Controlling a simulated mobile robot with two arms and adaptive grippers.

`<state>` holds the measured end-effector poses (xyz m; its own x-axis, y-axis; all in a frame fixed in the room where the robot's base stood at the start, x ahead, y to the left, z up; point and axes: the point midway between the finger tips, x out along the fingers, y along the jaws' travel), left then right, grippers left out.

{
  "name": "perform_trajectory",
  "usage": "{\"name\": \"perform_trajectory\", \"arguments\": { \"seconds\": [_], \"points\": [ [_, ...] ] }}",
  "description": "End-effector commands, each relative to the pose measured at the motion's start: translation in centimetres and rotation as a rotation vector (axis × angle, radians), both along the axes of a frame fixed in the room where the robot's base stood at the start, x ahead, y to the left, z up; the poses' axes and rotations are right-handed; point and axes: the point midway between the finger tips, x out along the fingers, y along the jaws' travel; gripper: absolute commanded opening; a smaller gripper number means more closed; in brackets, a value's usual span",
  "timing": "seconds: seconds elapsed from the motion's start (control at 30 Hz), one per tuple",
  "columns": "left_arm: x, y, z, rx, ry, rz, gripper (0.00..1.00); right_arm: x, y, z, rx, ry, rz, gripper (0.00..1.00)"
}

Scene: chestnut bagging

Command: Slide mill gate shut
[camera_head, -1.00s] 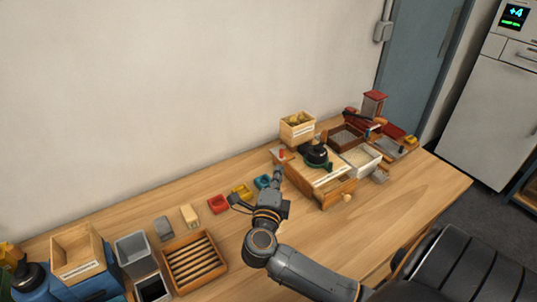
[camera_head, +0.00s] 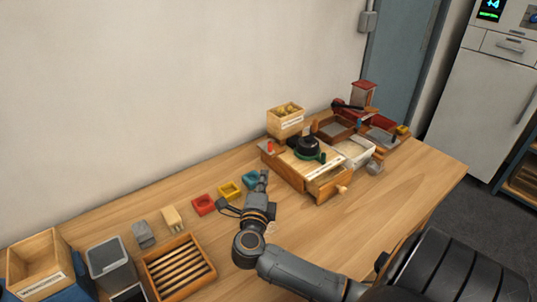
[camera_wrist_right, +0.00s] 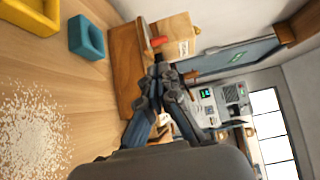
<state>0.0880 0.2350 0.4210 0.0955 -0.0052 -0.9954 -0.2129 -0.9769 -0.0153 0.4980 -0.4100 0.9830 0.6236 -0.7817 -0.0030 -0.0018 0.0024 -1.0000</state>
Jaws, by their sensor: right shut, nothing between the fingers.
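A wooden mill-like box (camera_head: 302,165) stands on the table, with a black and green round part (camera_head: 307,148) on top and a drawer at its front right with a knob (camera_head: 342,190). A small red peg (camera_head: 270,146) stands at its left end; a red peg (camera_wrist_right: 158,41) also shows in the right wrist view, just beyond my fingertips. My right gripper (camera_head: 264,175) is shut and empty, close to the box's left end. It also shows in the right wrist view (camera_wrist_right: 159,66). I cannot tell whether it touches the box, or the gate's position. My left gripper is not in view.
Blue (camera_head: 250,181), yellow (camera_head: 230,190) and red (camera_head: 204,205) small trays line the table left of my right gripper. A slotted wooden tray (camera_head: 207,268) lies at front left. White grains (camera_wrist_right: 30,130) show in the right wrist view. The right front table is clear.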

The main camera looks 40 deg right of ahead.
Motion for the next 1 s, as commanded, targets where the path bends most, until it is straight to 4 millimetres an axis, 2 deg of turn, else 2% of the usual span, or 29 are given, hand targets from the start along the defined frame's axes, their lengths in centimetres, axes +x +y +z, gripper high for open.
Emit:
{"name": "perform_trajectory", "arguments": {
  "seconds": [0.2, 0.47, 0.7, 1.0],
  "points": [
    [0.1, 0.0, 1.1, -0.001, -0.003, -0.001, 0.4, 3.1, -3.9, 0.4, -0.006, -0.001, -0.001, 0.0],
    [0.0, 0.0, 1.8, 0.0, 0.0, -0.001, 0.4, 6.0, -7.5, 0.3, -0.004, 0.0, -0.002, 0.0],
    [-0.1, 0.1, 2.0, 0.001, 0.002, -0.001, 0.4, 7.0, -8.8, 0.1, -0.001, -0.001, 0.001, 0.0],
    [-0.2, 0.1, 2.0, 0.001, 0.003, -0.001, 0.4, 7.1, -8.8, 0.0, 0.0, 0.0, 0.001, 0.0]
  ]
}}
